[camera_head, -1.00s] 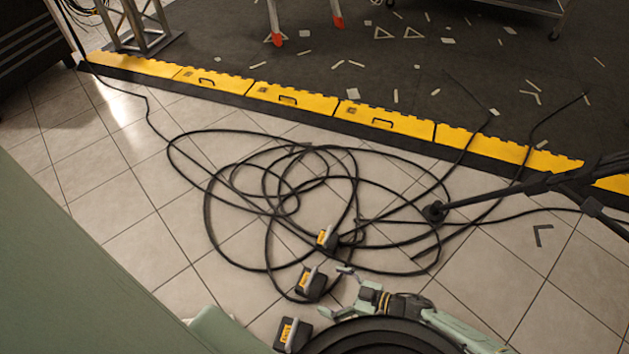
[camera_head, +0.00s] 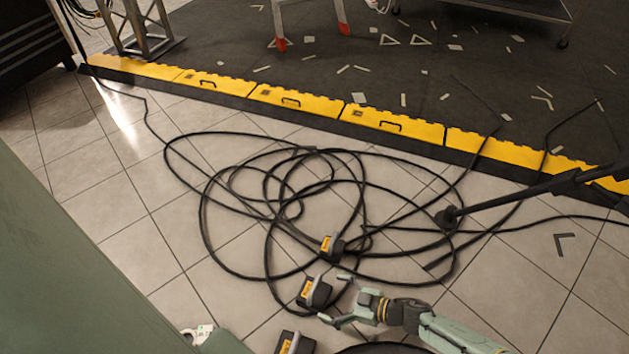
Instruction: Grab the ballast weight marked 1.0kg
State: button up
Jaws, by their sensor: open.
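Three dark ballast weights with yellow labels and pale handles lie on the tiled floor. The far weight (camera_head: 332,246) is among the cable loops, the middle weight (camera_head: 314,292) is at their near edge, and the near weight (camera_head: 295,343) is partly cut off by the bottom edge. The label markings are too small to read, so I cannot tell which is 1.0kg. My gripper (camera_head: 336,298) is open and empty. Its fingers point left, just right of the middle weight in the picture. I cannot tell its height above the floor.
A tangle of black cable (camera_head: 268,226) covers the middle floor. A yellow-black cable ramp (camera_head: 295,101) crosses behind it. A black stand leg (camera_head: 510,198) reaches in from the right. A green surface (camera_head: 80,270) fills the lower left. Tiles at lower right are mostly clear.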

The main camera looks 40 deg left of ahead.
aim_at(318, 294)
jog(key=b+x, duration=0.1)
jog(key=x, duration=0.3)
jog(key=shift+s+a+f, duration=0.1)
jog(key=shift+a, duration=0.2)
jog(key=shift+c, duration=0.4)
jog(key=c, duration=1.9)
jog(key=shift+c, duration=0.3)
